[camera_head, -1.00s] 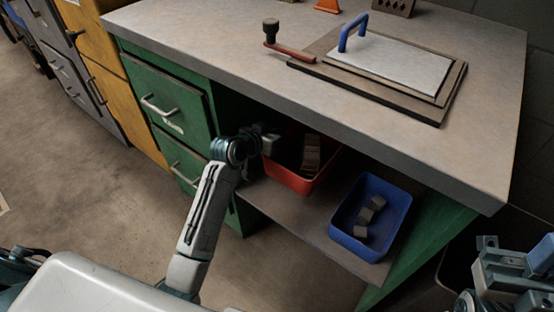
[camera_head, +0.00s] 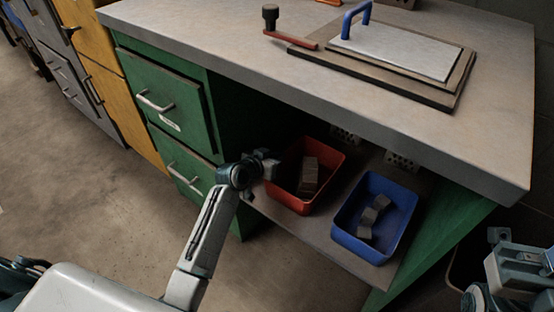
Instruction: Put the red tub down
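The red tub (camera_head: 297,202) is at the shelf under the worktop, left of the blue tub, and holds some grey-brown blocks (camera_head: 309,172). My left gripper (camera_head: 270,165) is at the tub's left rim. Its fingertips are hard to make out, but the tub has moved along with it, so it appears shut on the rim. The tub looks roughly level; I cannot tell whether its base touches the shelf. My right gripper (camera_head: 503,241) is at the lower right, partly in view and away from the tubs; its fingers are unclear.
The blue tub (camera_head: 357,249) with grey blocks stands on the shelf (camera_head: 290,228) to the right. Hollow bricks (camera_head: 402,161) show behind the tubs. The worktop (camera_head: 230,40) overhangs the shelf. A green drawer cabinet (camera_head: 165,90) stands left of the opening.

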